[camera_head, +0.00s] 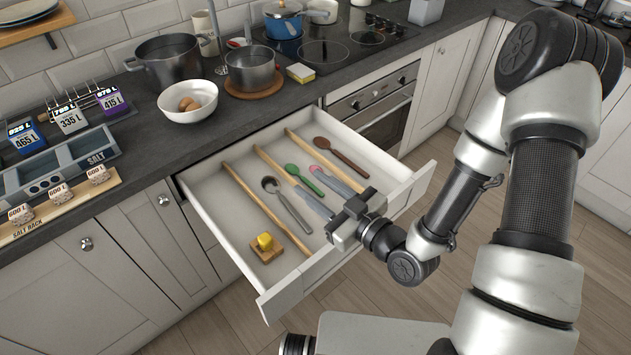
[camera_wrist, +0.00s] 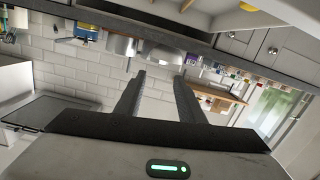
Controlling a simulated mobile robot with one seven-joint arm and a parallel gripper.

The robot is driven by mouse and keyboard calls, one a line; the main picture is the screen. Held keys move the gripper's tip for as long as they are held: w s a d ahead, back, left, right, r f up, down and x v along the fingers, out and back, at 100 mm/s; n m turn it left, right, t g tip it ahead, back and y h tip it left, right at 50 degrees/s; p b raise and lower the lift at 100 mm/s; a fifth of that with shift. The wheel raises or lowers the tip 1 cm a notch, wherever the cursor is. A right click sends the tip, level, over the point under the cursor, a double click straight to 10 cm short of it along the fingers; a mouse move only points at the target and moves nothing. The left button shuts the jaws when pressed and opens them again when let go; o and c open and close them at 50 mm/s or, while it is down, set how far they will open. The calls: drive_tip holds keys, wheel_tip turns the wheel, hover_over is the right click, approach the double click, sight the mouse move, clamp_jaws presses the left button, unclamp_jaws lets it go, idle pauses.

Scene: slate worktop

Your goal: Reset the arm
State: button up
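My gripper (camera_head: 308,181) is over the front part of the open drawer (camera_head: 222,187), with its body near the drawer's front edge and its fingers pointing back across the drawer. In the wrist view the two fingers (camera_wrist: 160,78) stand apart with nothing between them. The arm is bent and reaches in from the right. Whether the gripper touches the drawer cannot be told.
Pots and a white bowl of eggs (camera_head: 188,101) stand on the worktop (camera_head: 225,122). Floor (camera_head: 449,149) shows right of the drawer.

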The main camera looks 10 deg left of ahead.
idle(0.5)
drive_tip(key=w+d+r+g+h+p, duration=0.1)
drive_tip(key=w+d+r+h+p, duration=0.25)
drive_tip(key=w+d+h, duration=0.45)
drive_tip(key=s+d+r+m+h+p, duration=0.2)
drive_tip(key=s+d+r+m+h, duration=0.15)
drive_tip(key=d+r, duration=0.7)
drive_tip(key=s+d+r+m+g+h+p, duration=0.1)
drive_tip(key=s+d+r+m+g+p, duration=0.1)
drive_tip(key=s+r+m, duration=0.6)
drive_tip(key=s+r+g+p, duration=0.1)
drive_tip(key=s+r+g, duration=0.1)
drive_tip(key=s+r, duration=0.5)
drive_tip(key=shift+s+d, duration=0.3)
drive_tip(key=shift+s, duration=1.5)
drive_tip(key=shift+r+h, duration=0.1)
drive_tip(key=shift+h, duration=0.15)
